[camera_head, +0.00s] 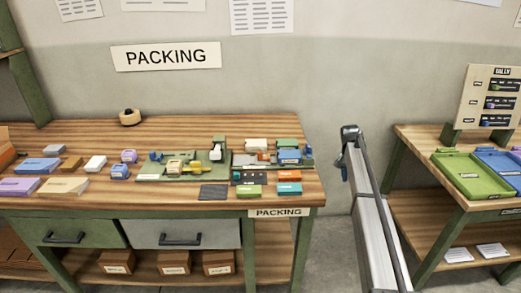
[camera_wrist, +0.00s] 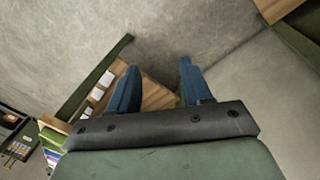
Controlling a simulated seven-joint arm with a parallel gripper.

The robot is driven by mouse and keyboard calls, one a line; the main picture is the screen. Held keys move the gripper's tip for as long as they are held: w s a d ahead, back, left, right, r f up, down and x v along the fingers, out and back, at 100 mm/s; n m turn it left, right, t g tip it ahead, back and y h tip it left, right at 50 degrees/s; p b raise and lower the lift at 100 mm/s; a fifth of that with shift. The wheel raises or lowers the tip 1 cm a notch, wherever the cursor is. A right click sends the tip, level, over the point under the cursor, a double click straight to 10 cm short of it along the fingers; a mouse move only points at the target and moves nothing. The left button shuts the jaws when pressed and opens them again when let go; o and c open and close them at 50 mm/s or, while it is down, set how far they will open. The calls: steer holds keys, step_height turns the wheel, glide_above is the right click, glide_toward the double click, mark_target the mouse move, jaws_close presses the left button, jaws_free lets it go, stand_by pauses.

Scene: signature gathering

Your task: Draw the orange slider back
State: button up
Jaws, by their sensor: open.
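I cannot pick out the orange slider for certain. A tally board (camera_head: 490,97) with several dark slots and small coloured sliders stands on the right bench; a purple slider (camera_head: 492,103) shows in its middle row. In the wrist view, dark slotted panels (camera_wrist: 15,145) show at the lower left edge. My gripper (camera_wrist: 158,66) is open and empty, its two blue fingers apart over the gap by the floor. In the head view my arm (camera_head: 375,230) stands between the benches, away from the board.
The left packing bench (camera_head: 80,133) holds several coloured boxes, a tape roll (camera_head: 130,118) and a green fixture (camera_head: 217,150). On the right bench, a green tray (camera_head: 465,165) and a blue tray (camera_head: 500,163) lie before the board. The gap between the benches is free apart from my arm.

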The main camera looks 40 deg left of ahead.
mark_target(260, 152)
steer(key=a+r, duration=0.9)
steer(key=s+a+r+n, duration=0.1)
steer(key=s+a+r, duration=0.2)
steer(key=s+a+r+n+y, duration=0.1)
steer(key=s+a+r, duration=0.2)
steer(key=a, duration=0.1)
steer(key=s+a+r+n, duration=0.1)
steer(key=s+a+r, duration=0.2)
steer(key=a+r, duration=0.1)
steer(key=shift+s+a+n, duration=0.1)
steer(key=shift+n, duration=0.2)
steer(key=s+a+r+n+y, duration=0.1)
steer(key=s+a+r+n, duration=0.15)
steer(key=s+a, duration=0.35)
steer(key=s+a+r+n, duration=0.2)
steer(key=s+a+r, duration=0.15)
steer(key=s, duration=0.45)
steer(key=shift+g, duration=0.4)
step_height(260, 152, down, 13)
steer(key=shift+c, duration=0.4)
jaws_close()
